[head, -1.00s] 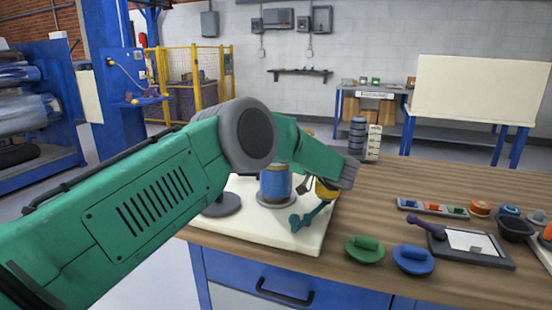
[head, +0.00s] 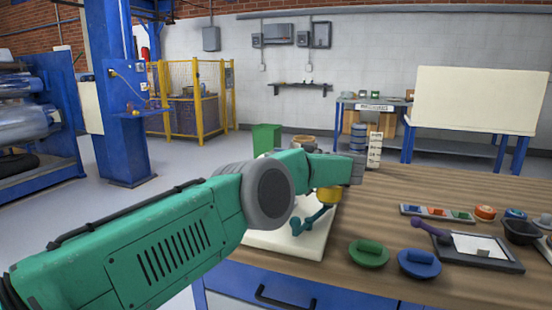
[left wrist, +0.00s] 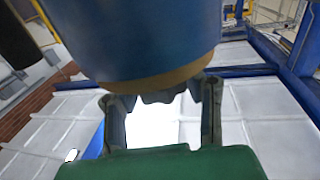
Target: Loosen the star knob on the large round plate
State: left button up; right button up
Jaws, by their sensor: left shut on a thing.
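My left gripper (head: 350,170) is at the end of the green arm over the bench, just above a yellow round part (head: 328,195). In the left wrist view a large blue round body with a tan rim (left wrist: 150,45) fills the top. A grey lobed part, which looks like the star knob (left wrist: 157,97), sticks out under the rim between the two fingertips. My left gripper (left wrist: 163,108) is shut on it. A teal lever (head: 308,222) slants below the yellow part. Which part is the large round plate is not clear in the head view. My right gripper is out of view.
A white base (head: 290,243) lies on the wooden bench under my arm. Green (head: 368,253) and blue (head: 419,263) handled discs lie in front, with a purple-handled tool (head: 430,231) and dark bowl (head: 521,231) to the right. Grey stacked rings (head: 357,138) stand behind my gripper.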

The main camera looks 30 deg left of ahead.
pick_arm(q)
jog(key=shift+d+f, duration=0.1)
jog(key=shift+f, duration=0.05)
jog(key=o, duration=1.2)
jog(key=shift+w, duration=0.3)
